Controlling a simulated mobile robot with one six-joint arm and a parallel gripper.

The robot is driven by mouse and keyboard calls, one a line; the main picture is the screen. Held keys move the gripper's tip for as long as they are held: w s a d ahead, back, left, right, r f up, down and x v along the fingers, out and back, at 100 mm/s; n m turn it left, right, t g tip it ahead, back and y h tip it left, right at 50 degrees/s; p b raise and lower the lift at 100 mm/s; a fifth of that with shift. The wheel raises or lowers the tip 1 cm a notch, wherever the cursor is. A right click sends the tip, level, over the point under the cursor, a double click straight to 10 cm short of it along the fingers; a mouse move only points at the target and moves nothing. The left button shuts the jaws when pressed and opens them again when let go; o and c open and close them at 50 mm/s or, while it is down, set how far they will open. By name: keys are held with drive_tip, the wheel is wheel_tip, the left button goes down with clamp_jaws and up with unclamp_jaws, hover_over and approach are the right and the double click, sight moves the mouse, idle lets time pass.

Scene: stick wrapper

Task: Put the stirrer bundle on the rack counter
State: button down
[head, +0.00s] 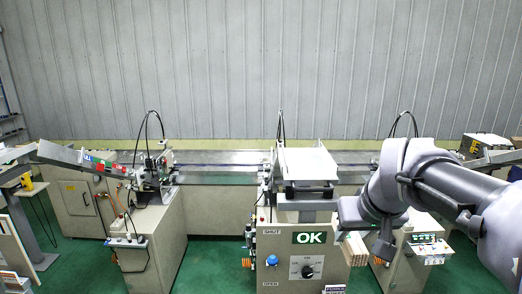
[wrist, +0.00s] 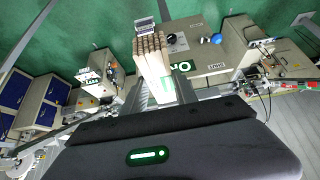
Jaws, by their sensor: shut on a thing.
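The stirrer bundle (head: 355,247) is a pale wooden block of sticks in front of the middle machine in the head view. In the wrist view the bundle (wrist: 152,58) points away from my gripper (wrist: 165,92), with its several stick ends showing. My gripper is shut on the bundle and holds it up in the air. In the head view my arm reaches in from the right and partly hides the right machine. I cannot tell which surface is the rack counter.
The middle machine has a lit OK sign (head: 309,238), a dial (head: 307,271) and a blue knob (head: 272,260). A left machine (head: 150,240) stands beside it, with green floor (head: 205,265) between. Blue drawers (wrist: 15,88) show at the left of the wrist view.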

drive_tip(key=s+a+f+b, duration=0.1)
drive_tip(key=a+f+b, duration=0.1)
drive_tip(key=f+b, duration=1.8)
drive_tip(key=s+a+f+b, duration=0.1)
drive_tip(key=a+f+b, duration=0.2)
drive_tip(key=f+b, duration=1.8)
wheel_tip(320, 180, down, 23)
drive_tip(key=shift+f, duration=0.2)
drive_tip(key=shift+s+r, duration=0.1)
